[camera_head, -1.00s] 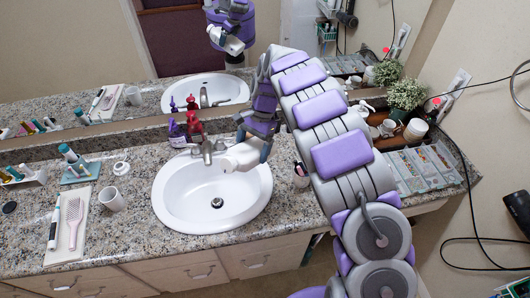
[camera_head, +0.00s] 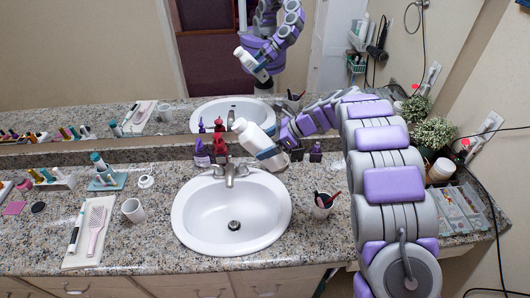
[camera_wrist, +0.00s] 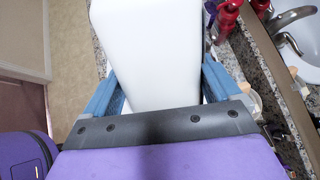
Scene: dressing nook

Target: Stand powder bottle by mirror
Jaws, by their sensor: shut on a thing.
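The white powder bottle (camera_head: 253,138) is tilted in the air behind the sink, with its cap end up and to the left. My gripper (camera_head: 274,156) is shut on its lower end. In the wrist view the white bottle (camera_wrist: 148,50) fills the space between my blue fingers. The mirror (camera_head: 110,60) runs along the back of the counter and reflects the bottle and my arm.
The white sink (camera_head: 232,215) with its faucet (camera_head: 230,172) lies below the bottle. Red and purple bottles (camera_head: 219,140) stand behind the faucet. A dark cup with brushes (camera_head: 322,204) stands right of the sink.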

